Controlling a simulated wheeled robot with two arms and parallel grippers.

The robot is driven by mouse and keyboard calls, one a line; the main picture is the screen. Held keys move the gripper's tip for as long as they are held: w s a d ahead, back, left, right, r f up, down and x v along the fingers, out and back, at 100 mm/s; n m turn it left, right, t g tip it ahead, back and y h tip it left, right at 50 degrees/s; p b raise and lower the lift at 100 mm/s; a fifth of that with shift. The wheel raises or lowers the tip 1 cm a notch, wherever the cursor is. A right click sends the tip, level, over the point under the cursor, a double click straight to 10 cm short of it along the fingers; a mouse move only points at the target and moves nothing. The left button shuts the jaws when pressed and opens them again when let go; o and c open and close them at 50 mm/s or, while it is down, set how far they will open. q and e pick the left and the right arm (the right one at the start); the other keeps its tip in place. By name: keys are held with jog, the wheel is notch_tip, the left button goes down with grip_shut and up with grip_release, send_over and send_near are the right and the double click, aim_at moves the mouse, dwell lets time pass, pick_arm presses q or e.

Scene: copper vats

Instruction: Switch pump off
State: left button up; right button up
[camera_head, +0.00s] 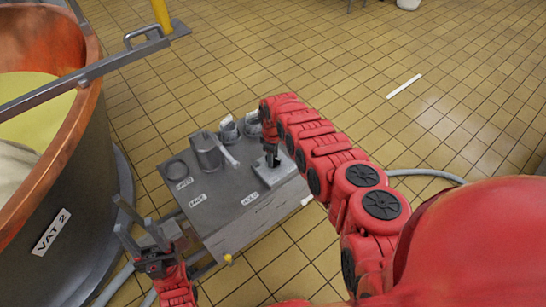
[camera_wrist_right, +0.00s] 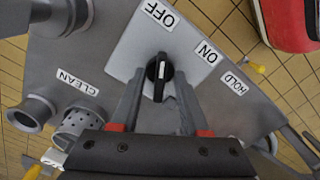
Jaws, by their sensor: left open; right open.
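A black rotary knob (camera_wrist_right: 159,77) with a white mark sits on a light grey switch plate (camera_wrist_right: 130,45) labelled OFF and ON. The mark is at the knob's upper end in the right wrist view, on the side of the OFF label (camera_wrist_right: 160,14); the ON label (camera_wrist_right: 207,53) is to the right. My right gripper (camera_wrist_right: 158,95) is open, its fingers on either side of the knob; contact cannot be told. In the head view my right gripper (camera_head: 271,156) is over the switch plate (camera_head: 277,174) and hides the knob. My left gripper (camera_head: 132,220) is open and empty.
The switch plate is on a grey cart (camera_head: 225,205) with a jug (camera_head: 206,152) and cups (camera_head: 229,130) at its far side. A copper vat (camera_head: 85,110) labelled VAT 2 stands at left. A hose (camera_head: 425,173) lies right of the cart. The tiled floor beyond is open.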

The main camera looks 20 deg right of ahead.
jog(key=shift+r, duration=0.5)
notch_tip(320, 180, up, 2)
jog(key=shift+d+r+p, duration=0.1)
jog(key=shift+r+p, duration=0.15)
jog(key=shift+p, duration=0.6)
notch_tip(320, 180, up, 14)
